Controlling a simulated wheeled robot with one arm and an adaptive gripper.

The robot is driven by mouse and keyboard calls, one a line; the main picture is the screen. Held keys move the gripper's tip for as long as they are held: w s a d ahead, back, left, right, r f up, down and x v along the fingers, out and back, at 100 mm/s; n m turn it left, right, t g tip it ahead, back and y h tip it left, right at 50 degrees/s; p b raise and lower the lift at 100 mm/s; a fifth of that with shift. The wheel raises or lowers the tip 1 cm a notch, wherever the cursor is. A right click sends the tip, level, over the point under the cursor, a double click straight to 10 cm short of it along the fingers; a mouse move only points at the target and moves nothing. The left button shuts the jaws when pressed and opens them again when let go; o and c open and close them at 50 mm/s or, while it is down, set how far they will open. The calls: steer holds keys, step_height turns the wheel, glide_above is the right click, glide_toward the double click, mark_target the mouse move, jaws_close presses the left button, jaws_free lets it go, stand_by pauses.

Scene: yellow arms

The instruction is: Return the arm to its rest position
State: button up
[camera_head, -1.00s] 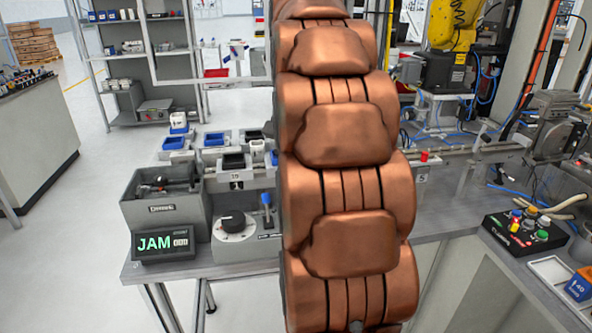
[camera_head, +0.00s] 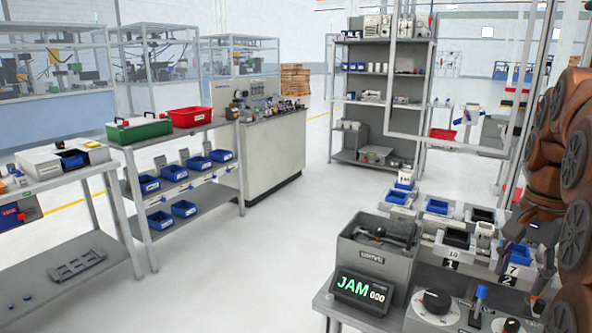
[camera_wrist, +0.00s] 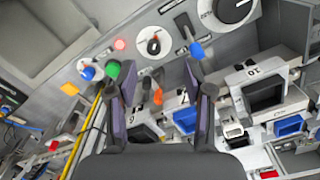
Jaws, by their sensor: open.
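My copper-coloured arm (camera_head: 572,160) is folded along the right edge of the head view, partly cut off by the frame. In the wrist view my gripper (camera_wrist: 153,68) has its two dark fingers wide apart with nothing held between them. It hangs over the workbench, tilted relative to the bench. Past the fingers are a blue-tipped lever (camera_wrist: 188,38), a black rotary switch (camera_wrist: 153,45) and a green button (camera_wrist: 113,69). I cannot tell the exact height of the fingers above these.
A JAM display (camera_head: 361,289) and a grey bin (camera_head: 366,254) stand at the bench's left end. Small trays with blue and black inserts (camera_head: 437,207) lie behind. A shelf table with blue bins (camera_head: 198,164) is at left. Open floor (camera_head: 265,250) lies between.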

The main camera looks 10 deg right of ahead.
steer(key=s+a+f+n+p, duration=0.1)
steer(key=s+a+n+p, duration=0.2)
steer(key=a, duration=0.5)
steer(key=s+a+f+n+p, duration=0.2)
steer(key=s+a+n, duration=0.15)
steer(key=a, duration=0.45)
steer(key=s+a+f+n+g+p, duration=0.1)
steer(key=s+a+f+n+p, duration=0.3)
steer(key=s+a, duration=0.4)
steer(key=s+f+n, duration=0.1)
steer(key=s+n, duration=0.1)
steer(key=s, duration=0.1)
steer(key=shift+a+n+g, duration=0.3)
steer(key=shift+a+n, duration=0.05)
steer(key=shift+a, duration=0.05)
steer(key=shift+s, duration=0.1)
steer(key=shift+c, duration=0.2)
steer(key=shift+c, duration=0.7)
steer(key=shift+d, duration=0.15)
